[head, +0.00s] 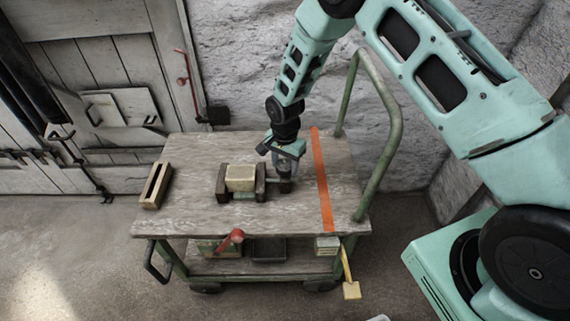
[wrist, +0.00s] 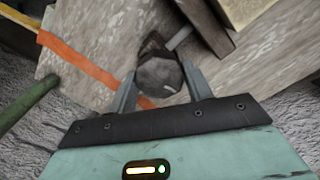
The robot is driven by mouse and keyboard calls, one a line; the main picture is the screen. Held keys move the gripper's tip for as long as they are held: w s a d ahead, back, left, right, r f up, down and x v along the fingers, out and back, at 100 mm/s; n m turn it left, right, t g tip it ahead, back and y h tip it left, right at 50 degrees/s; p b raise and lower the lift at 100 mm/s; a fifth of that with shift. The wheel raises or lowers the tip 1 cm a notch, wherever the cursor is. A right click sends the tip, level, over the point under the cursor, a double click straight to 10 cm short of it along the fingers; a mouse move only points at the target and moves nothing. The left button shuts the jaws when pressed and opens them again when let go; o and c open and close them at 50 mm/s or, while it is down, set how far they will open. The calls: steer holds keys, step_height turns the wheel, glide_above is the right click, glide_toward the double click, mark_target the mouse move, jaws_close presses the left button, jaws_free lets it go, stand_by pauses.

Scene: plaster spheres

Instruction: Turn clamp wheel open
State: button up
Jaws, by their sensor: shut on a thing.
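The clamp (head: 222,182) stands on the wooden cart top, with a pale block (head: 240,177) between its dark jaws. Its dark clamp wheel (wrist: 160,75) sits on the end of a grey screw rod, on the clamp's right side in the head view. My gripper (head: 285,172) points down over the wheel. In the wrist view my gripper (wrist: 160,88) has one grey finger on each side of the wheel and is shut on it. In the head view the fingers mostly hide the wheel.
The cart top (head: 190,215) has an orange stripe (head: 322,180) right of the clamp and a green rail handle (head: 392,140) beyond it. A slotted wooden box (head: 155,186) lies at the left. A red-handled thing (head: 232,238) shows at the front edge. The lower shelf holds a dark tray (head: 268,250).

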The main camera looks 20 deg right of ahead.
steer(key=n, duration=0.4)
steer(key=shift+n+b, duration=0.3)
steer(key=shift+b, duration=0.05)
steer(key=n, duration=0.4)
steer(key=shift+n, duration=0.3)
steer(key=n, duration=0.3)
steer(key=shift+r+n, duration=0.1)
steer(key=shift+n, duration=0.2)
steer(key=n, duration=0.4)
steer(key=shift+n, duration=0.3)
steer(key=n, duration=0.4)
steer(key=shift+w+n, duration=0.1)
steer(key=shift+n, duration=0.2)
steer(key=n, duration=0.3)
steer(key=shift+n, duration=0.3)
steer(key=n+p, duration=0.1)
steer(key=n, duration=0.2)
steer(key=n+p, duration=0.1)
steer(key=n, duration=0.3)
steer(key=shift+n, duration=0.6)
